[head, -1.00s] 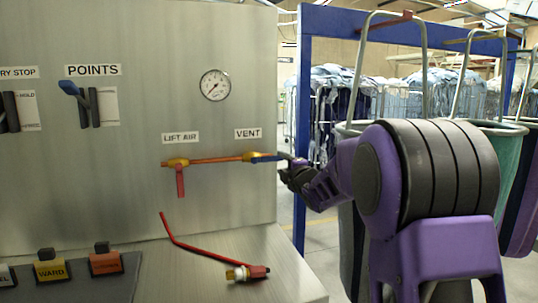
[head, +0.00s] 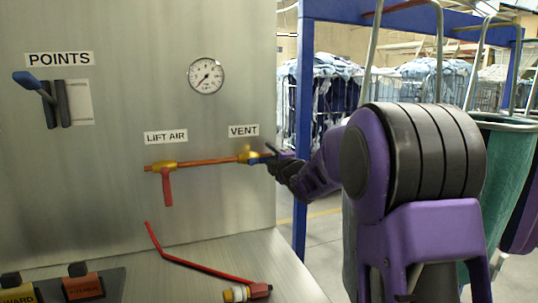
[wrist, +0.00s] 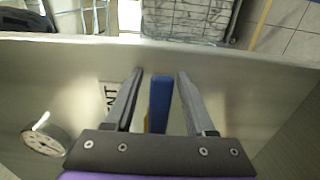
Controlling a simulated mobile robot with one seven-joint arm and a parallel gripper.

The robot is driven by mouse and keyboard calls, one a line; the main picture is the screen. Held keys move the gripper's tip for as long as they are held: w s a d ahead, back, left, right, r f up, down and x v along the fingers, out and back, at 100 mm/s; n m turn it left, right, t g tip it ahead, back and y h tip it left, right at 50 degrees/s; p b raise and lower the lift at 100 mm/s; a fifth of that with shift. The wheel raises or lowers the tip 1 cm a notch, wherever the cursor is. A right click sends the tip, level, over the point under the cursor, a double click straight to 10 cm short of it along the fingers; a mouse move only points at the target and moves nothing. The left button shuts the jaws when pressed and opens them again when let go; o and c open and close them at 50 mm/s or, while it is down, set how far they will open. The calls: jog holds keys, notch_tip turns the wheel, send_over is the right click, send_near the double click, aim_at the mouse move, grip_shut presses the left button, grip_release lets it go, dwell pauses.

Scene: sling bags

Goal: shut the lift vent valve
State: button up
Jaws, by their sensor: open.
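The vent valve (head: 248,156) is a yellow body on a copper pipe (head: 205,161), under the VENT label (head: 244,131). Its blue handle (head: 262,159) points right, roughly in line with the pipe. My gripper (head: 272,158) is at the handle from the right, partly hiding its end. In the wrist view my gripper (wrist: 160,73) is open. The blue handle (wrist: 160,100) stands between the two fingers, with a visible gap on each side. A little yellow of the valve shows behind the handle.
The lift air valve (head: 163,166) on the same pipe has a red handle hanging down. A pressure gauge (head: 206,76) is above. A red rod (head: 200,268) lies on the ledge below. A blue frame post (head: 303,130) and hanging bags (head: 497,165) are to the right.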

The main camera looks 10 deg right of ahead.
jog(key=shift+s, duration=0.1)
jog(key=shift+c, duration=0.2)
grip_shut()
dwell(1.1)
